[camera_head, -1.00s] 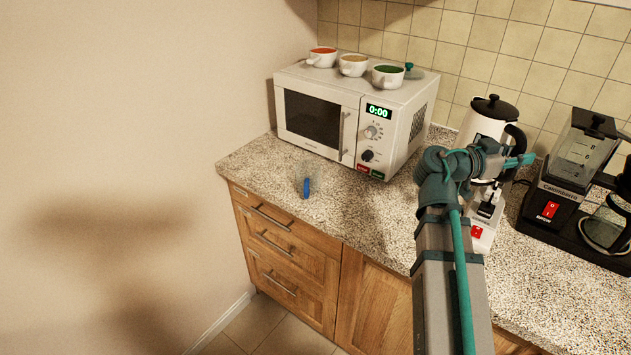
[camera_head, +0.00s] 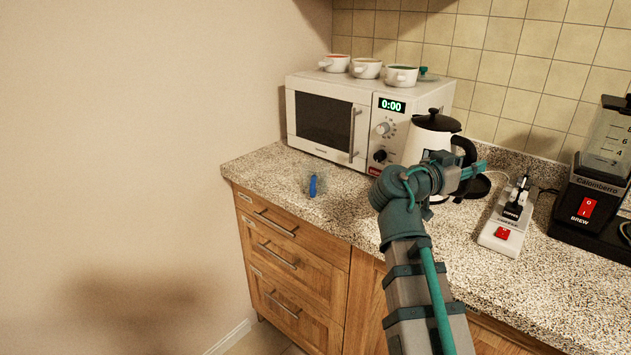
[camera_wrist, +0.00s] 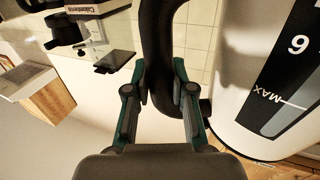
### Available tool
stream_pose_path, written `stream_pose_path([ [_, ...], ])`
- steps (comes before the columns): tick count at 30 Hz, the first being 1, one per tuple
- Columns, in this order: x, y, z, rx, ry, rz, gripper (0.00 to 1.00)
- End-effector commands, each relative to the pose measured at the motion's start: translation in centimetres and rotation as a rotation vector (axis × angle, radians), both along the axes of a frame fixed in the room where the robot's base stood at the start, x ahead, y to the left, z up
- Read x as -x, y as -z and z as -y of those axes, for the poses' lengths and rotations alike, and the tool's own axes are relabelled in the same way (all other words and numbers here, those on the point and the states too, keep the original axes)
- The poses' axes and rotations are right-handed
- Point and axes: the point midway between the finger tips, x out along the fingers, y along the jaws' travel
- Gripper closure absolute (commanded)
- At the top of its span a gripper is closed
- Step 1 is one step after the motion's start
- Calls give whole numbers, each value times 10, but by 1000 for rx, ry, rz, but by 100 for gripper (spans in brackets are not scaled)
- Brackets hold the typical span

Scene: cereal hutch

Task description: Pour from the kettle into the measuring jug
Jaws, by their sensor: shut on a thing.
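The kettle (camera_head: 425,137) is white with a black lid and handle. In the wrist view the kettle (camera_wrist: 245,75) fills the right side, with a "MAX" mark on a dark strip. My gripper (camera_wrist: 160,76) is shut on its black handle (camera_wrist: 158,40); the arm hides the kettle's lower part in the head view. A faint clear vessel with a blue handle (camera_head: 313,186), seemingly the measuring jug, stands on the counter to the left. Its contents cannot be made out.
The microwave (camera_head: 328,122) stands behind, with several bowls (camera_head: 366,68) on top. A power strip (camera_head: 507,215) and a coffee maker (camera_head: 590,190) are at the right. Bare counter (camera_head: 345,205) lies between the blue handle and my arm.

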Motion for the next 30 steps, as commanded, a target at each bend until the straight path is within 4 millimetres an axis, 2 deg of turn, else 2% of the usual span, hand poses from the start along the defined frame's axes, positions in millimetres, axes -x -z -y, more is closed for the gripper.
stream_pose_path([
  [1,-1,10,-8,1,-18,6,100],
  [15,-4,38,-71,4,-173,5,100],
  [24,-4,47,-105,8,-268,3,100],
  [30,-5,46,-116,11,-304,2,100],
])
